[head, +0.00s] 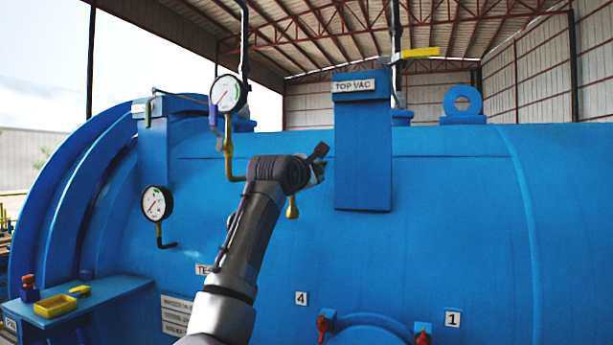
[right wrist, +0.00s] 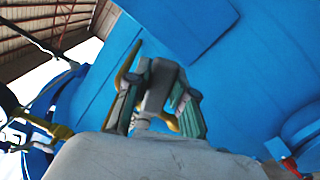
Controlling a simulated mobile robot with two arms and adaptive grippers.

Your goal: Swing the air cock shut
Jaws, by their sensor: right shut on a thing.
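The air cock seems to be the fitting at the end of the yellow pipe (head: 228,155) that runs down from the upper gauge and behind my right arm. A yellow rounded end (head: 292,209) of it hangs below my right gripper (head: 317,164). In the right wrist view, the gripper (right wrist: 160,105) is shut on a grey handle (right wrist: 155,85) between its fingers, with yellow parts (right wrist: 127,65) beside and behind. The fingers hide most of the cock, so its exact angle cannot be told. My left gripper is not in view.
The blue autoclave shell (head: 440,230) fills the background. The TOP VAC box (head: 362,150) stands close right of my gripper. Two gauges, the upper (head: 228,93) and lower (head: 157,204), are to the left. A yellow lever (head: 418,52) is above. A shelf (head: 105,291) holds small items.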

